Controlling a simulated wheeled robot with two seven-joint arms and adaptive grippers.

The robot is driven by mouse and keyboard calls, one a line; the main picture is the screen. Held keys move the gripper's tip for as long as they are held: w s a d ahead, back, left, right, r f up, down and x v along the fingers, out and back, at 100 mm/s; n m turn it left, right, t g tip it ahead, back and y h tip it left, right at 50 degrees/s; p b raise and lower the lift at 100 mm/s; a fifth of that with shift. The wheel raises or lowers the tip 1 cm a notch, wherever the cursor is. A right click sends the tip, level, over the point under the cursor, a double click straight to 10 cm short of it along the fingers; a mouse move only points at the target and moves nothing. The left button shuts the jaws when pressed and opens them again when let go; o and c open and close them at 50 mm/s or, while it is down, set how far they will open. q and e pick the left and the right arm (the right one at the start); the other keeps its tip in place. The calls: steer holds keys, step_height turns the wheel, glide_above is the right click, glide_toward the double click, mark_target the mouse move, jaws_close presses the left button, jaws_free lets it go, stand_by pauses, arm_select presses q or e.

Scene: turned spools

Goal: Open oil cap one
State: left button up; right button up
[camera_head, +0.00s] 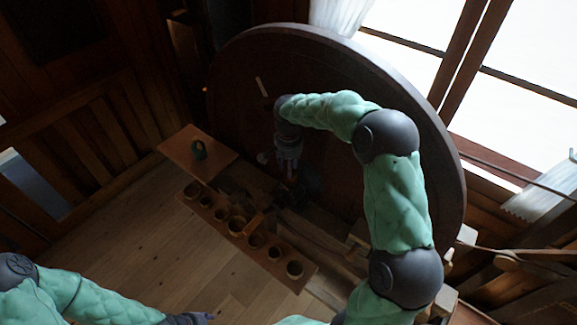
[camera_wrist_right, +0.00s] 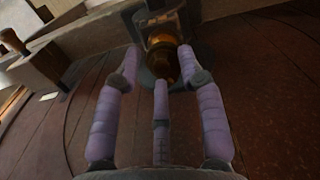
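An amber, rounded cap-like part (camera_wrist_right: 163,58) on a dark grey fitting (camera_wrist_right: 158,18) shows at the top centre of the right wrist view. I cannot tell whether it is oil cap one. My right gripper (camera_wrist_right: 158,56) has its purple fingers spread apart around the near side of this part, with no clear grip on it. In the head view my right gripper (camera_head: 289,170) is low in front of the large dark wheel, and shadow hides what it faces. My left gripper (camera_head: 200,317) is only partly in view at the bottom edge, and its fingers cannot be made out.
The large dark round wheel (camera_head: 240,75) stands behind my right arm. A wooden plank (camera_head: 305,278) with several small round pots lies left of it. The wooden floor (camera_head: 130,235) at lower left is clear.

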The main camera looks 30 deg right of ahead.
steer(key=shift+w+f, duration=0.1)
steer(key=shift+f, duration=0.2)
jaws_close()
